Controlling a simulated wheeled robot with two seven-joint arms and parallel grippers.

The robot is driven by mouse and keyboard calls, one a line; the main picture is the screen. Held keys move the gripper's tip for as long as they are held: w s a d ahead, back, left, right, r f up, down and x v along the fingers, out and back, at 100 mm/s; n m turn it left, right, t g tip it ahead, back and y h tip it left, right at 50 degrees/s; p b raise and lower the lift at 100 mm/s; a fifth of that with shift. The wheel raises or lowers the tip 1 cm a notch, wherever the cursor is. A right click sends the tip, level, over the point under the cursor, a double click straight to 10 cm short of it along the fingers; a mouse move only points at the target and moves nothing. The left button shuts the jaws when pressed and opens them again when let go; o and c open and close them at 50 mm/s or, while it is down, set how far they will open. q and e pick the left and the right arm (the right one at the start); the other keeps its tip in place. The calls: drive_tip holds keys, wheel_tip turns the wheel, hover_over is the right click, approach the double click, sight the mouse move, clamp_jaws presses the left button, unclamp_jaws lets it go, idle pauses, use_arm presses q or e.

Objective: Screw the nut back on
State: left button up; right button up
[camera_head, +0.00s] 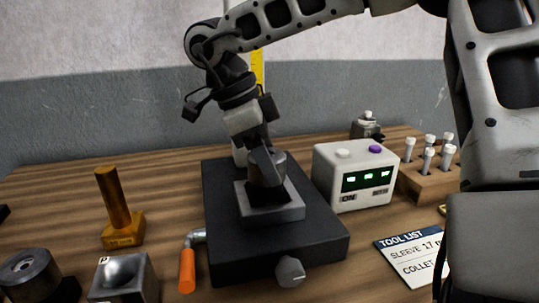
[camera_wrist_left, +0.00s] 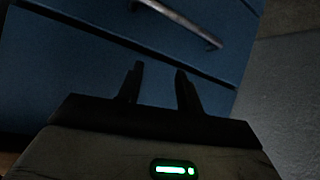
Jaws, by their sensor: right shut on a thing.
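My right gripper (camera_head: 266,165) points down over the middle of the black fixture (camera_head: 318,236). It is shut on a dark grey round piece, which I take to be the nut (camera_head: 279,166); the fingers hide part of it. The nut is just above or on the black seat on the grey square plate (camera_head: 286,213); I cannot tell whether threads are engaged. My left gripper (camera_wrist_left: 160,85) shows in the left wrist view, its two fingers apart with nothing between them, in front of a blue drawer front (camera_wrist_left: 80,70).
A white box with a green display (camera_head: 367,181) stands right of the fixture. A wooden rack (camera_head: 428,184) and a tool list card (camera_head: 405,262) are further right. A brass post (camera_head: 118,205), orange-handled tool (camera_head: 187,270), grey block (camera_head: 124,278) and dark ring (camera_head: 28,275) are left.

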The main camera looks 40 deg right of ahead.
drive_tip(key=o, duration=0.8)
drive_tip(key=shift+w+a+r, duration=0.1)
drive_tip(key=shift+w+r, duration=0.1)
drive_tip(key=shift+w, duration=0.05)
drive_tip(key=o, duration=0.3)
drive_tip(key=shift+w+a, duration=0.1)
use_arm(q)
drive_tip(key=shift+w, duration=0.1)
use_arm(e)
drive_tip(key=shift+f, duration=0.1)
drive_tip(key=shift+r, duration=0.55)
use_arm(q)
drive_tip(key=shift+s+a+r+m+p, duration=0.2)
drive_tip(key=shift+r+p, duration=0.65)
drive_tip(key=shift+p, duration=0.75)
drive_tip(key=shift+s+a+r+m+p, duration=0.1)
drive_tip(key=shift+a+r+p, duration=0.1)
drive_tip(key=shift+r+p, duration=1)
use_arm(e)
drive_tip(key=shift+p+v, duration=0.35)
drive_tip(key=shift+v, duration=7.05)
